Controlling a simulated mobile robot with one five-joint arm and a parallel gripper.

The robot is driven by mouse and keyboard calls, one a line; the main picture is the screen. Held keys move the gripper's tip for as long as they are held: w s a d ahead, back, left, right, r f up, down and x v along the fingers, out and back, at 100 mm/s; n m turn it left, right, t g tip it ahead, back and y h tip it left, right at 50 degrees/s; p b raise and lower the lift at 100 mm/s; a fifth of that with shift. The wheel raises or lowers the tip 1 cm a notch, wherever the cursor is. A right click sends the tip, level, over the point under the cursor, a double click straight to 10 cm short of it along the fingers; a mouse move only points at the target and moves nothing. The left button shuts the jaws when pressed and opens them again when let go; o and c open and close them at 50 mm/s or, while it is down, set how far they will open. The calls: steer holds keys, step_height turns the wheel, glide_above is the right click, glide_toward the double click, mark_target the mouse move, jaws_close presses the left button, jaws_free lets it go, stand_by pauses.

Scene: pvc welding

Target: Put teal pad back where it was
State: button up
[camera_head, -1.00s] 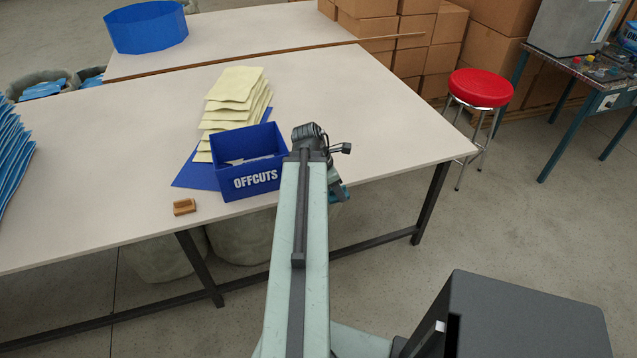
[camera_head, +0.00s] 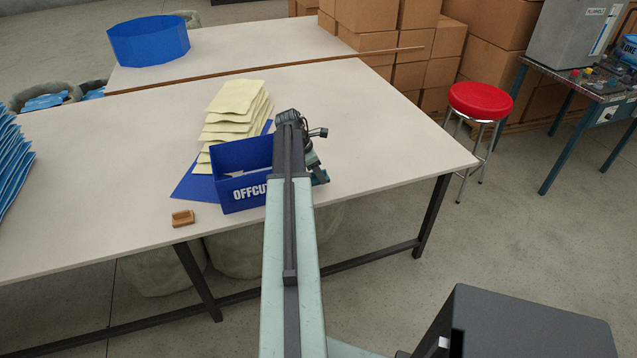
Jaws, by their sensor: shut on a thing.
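My arm reaches out over the front edge of the white table (camera_head: 365,150), and its end stands just right of the blue OFFCUTS box. My gripper (camera_head: 315,170) is mostly hidden behind my arm. It is shut on the teal pad (camera_head: 321,178), of which only a small blue-green piece shows beside the arm's end. The pad's full shape and the fingertips are hidden. I cannot tell whether the pad touches the table.
The blue OFFCUTS box (camera_head: 232,180) stands left of my arm, on a blue sheet (camera_head: 188,189). Pale yellow sheets (camera_head: 235,98) are stacked behind it. A small wooden block (camera_head: 183,218) lies near the front edge. The table's right part is clear. A red stool (camera_head: 480,100) stands beyond.

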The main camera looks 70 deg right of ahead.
step_height(320, 180, down, 4)
steer(key=b, duration=0.3)
steer(key=shift+r, duration=0.25)
steer(key=shift+f, duration=0.15)
steer(key=o, duration=1.2)
steer(key=shift+r, duration=0.3)
steer(key=p+v, duration=1.1)
steer(key=shift+r, duration=0.35)
